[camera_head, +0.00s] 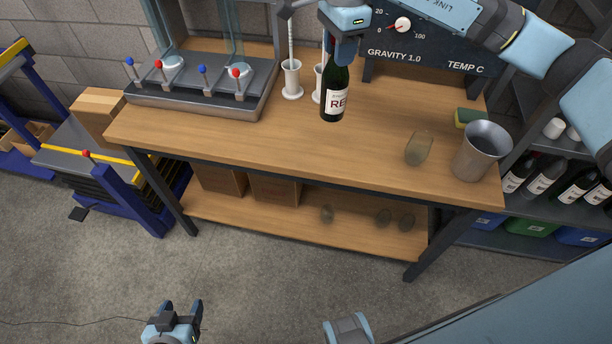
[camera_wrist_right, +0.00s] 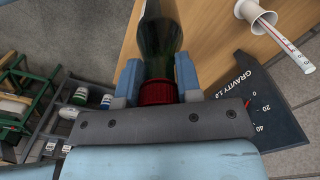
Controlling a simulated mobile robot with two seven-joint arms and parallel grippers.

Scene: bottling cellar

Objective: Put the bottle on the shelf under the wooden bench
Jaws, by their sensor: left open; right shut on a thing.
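The bottle (camera_head: 335,96) is dark green with a white label and hangs upright over the back part of the wooden bench (camera_head: 200,149). I cannot tell whether its base touches the bench top. My right gripper (camera_head: 342,40) is shut on its neck. The shelf (camera_head: 290,224) under the bench is wooden. My left gripper (camera_head: 176,316) is open and empty, low over the floor in front of the bench.
A glass (camera_head: 418,148) and a metal bucket (camera_head: 482,150) stand at the bench's right end. A tap tray (camera_head: 200,97) is at the left.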

